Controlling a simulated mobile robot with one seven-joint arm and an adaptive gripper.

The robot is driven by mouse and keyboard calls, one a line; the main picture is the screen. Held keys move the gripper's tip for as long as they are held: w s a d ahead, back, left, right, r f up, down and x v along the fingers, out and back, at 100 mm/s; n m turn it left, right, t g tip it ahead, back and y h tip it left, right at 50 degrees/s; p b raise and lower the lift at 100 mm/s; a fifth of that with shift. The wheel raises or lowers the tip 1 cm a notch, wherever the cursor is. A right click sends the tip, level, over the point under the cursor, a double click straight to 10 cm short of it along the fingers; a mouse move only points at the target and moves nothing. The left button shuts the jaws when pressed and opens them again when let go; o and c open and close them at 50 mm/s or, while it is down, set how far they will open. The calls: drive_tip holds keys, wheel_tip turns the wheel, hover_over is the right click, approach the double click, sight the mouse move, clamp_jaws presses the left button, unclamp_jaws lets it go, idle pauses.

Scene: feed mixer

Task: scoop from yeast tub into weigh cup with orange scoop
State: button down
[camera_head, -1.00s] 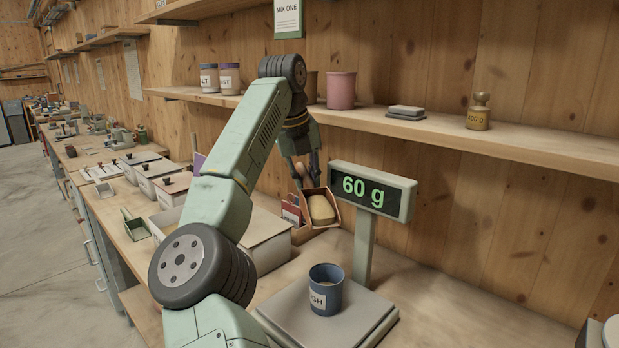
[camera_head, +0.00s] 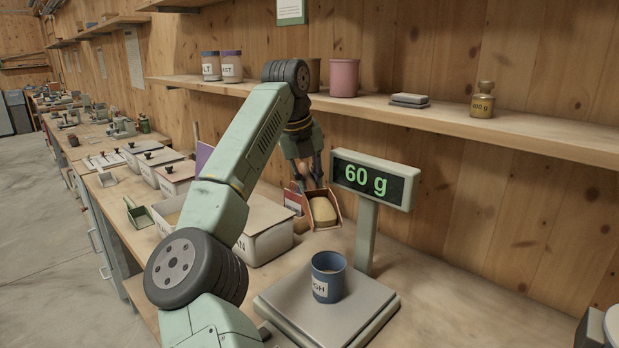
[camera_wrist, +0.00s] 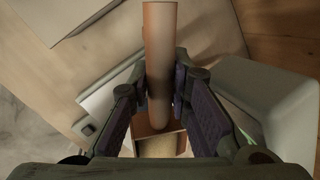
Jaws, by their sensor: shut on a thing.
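My gripper (camera_head: 307,180) is shut on the handle of the orange scoop (camera_head: 336,203), which holds a heap of tan powder. In the wrist view the scoop's handle (camera_wrist: 160,60) stands between the fingers, with the powder-filled pan below it. The scoop is above the bench behind the scale, left of the display post. The blue weigh cup (camera_head: 327,279) stands upright on the scale plate (camera_head: 362,318), in front of the scoop and apart from it. Something pale shows inside the cup. I cannot make out which container is the yeast tub.
The scale display (camera_head: 375,179) reads 60 g and stands on a post close to the scoop's right. A shelf (camera_head: 450,115) with jars and weights runs above. The bench right of the scale is largely clear.

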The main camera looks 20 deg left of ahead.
sight(314, 185)
drive_tip(key=shift+f, duration=0.75)
drive_tip(key=shift+f, duration=0.25)
drive_tip(key=shift+f, duration=0.35)
drive_tip(key=shift+f, duration=0.25)
drive_tip(key=shift+s+d+r+t+y, duration=0.25)
drive_tip(key=shift+r+t+y, duration=0.15)
drive_tip(key=shift+r+t, duration=0.15)
drive_tip(key=shift+s+d+r+t+y, duration=0.15)
drive_tip(key=shift+s+r+t+y, duration=0.1)
drive_tip(key=shift+r+t+y, duration=0.25)
drive_tip(key=shift+s+d+r+m+t+y+b, duration=0.3)
drive_tip(key=shift+s+d+r+t+b, duration=0.25)
drive_tip(key=shift+b, duration=0.6)
drive_tip(key=shift+s+d+r+b, duration=0.25)
drive_tip(key=shift+s+r+b, duration=0.1)
drive_tip(key=shift+b, duration=0.25)
